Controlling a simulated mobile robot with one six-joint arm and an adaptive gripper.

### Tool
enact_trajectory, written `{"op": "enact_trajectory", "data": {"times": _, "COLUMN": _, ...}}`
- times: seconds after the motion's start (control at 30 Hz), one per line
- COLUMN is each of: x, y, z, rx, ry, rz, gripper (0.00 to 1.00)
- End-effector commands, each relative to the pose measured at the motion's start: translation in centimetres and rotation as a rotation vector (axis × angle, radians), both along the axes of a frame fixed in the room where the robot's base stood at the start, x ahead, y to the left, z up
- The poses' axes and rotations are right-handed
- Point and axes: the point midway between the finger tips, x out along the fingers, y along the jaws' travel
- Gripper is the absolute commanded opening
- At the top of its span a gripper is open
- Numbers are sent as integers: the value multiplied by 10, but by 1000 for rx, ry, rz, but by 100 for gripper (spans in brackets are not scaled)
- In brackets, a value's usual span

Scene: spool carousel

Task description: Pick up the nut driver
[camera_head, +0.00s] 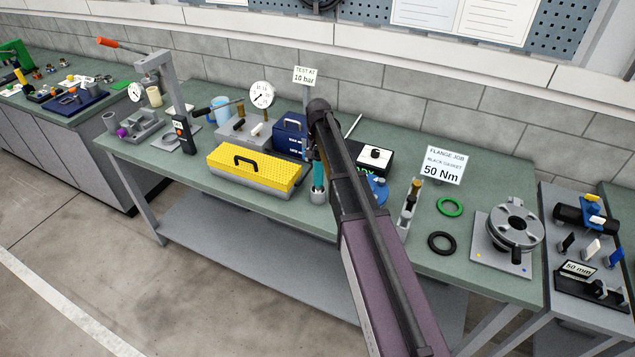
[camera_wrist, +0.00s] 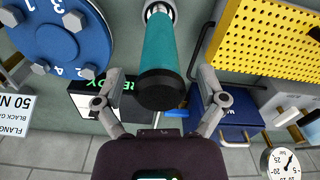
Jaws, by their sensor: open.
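The nut driver (camera_head: 318,179) stands upright in a grey holder (camera_head: 318,197) on the green workbench, beside the yellow toolbox. Its teal handle (camera_wrist: 157,45) with a black end cap fills the upper middle of the wrist view; its lower end sits in a round grey socket. My gripper (camera_wrist: 161,72) is open, with one finger on each side of the handle and visible gaps to both. In the head view my gripper (camera_head: 317,158) is above and around the top of the handle, which my arm partly hides.
The yellow-lidded toolbox (camera_head: 256,166) is close on the left, with a navy box (camera_head: 290,135) behind. A blue bolted disc (camera_wrist: 62,42) and a black-and-white box (camera_head: 375,156) are close on the right. Green (camera_head: 450,207) and black rings (camera_head: 441,242) lie farther right.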

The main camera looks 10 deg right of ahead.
Motion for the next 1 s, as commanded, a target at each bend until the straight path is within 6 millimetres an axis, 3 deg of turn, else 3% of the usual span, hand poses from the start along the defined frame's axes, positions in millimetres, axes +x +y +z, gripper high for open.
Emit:
{"op": "enact_trajectory", "data": {"times": 0.33, "x": 0, "y": 0, "z": -25, "rx": 0, "ry": 0, "rz": 0, "gripper": 91}}
{"op": "enact_trajectory", "data": {"times": 1.0, "x": 0, "y": 0, "z": -27, "rx": 0, "ry": 0, "rz": 0, "gripper": 91}}
